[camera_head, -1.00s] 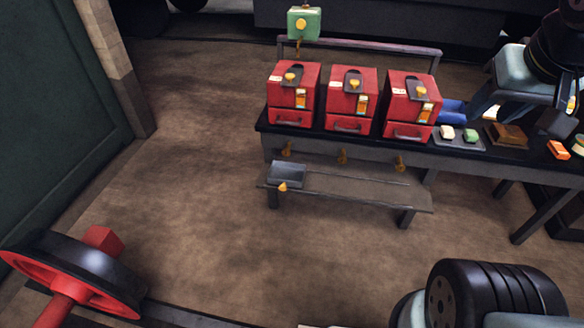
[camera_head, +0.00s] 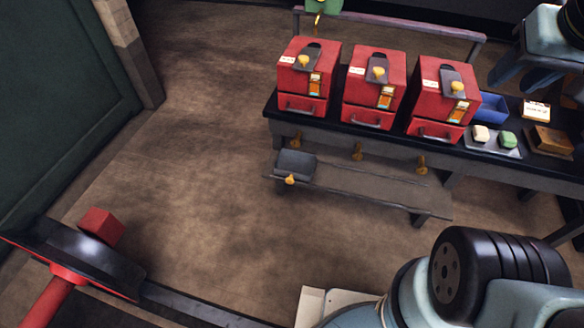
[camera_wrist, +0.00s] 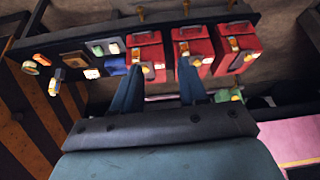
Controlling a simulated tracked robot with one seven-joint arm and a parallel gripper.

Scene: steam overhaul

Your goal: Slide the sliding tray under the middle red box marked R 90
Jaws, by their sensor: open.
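The sliding tray (camera_head: 296,163), a small dark grey tray with a brass knob at its front, sits at the left end of a low rail shelf (camera_head: 385,188), below the left red box. The middle red box (camera_head: 373,88) stands on the bench between two similar boxes; its label is too small to read. It also shows in the wrist view (camera_wrist: 193,48). My gripper (camera_wrist: 160,68) is open and empty, its two blue fingers pointing toward the boxes. In the head view it is partly visible at the upper right (camera_head: 508,70), away from the tray.
The left red box (camera_head: 303,80) and right red box (camera_head: 442,95) flank the middle one. Brass knobs (camera_head: 357,152) hang beneath the bench. A blue bin (camera_head: 490,107) and small blocks lie to the right. A red wheel stands at lower left. Floor before the shelf is clear.

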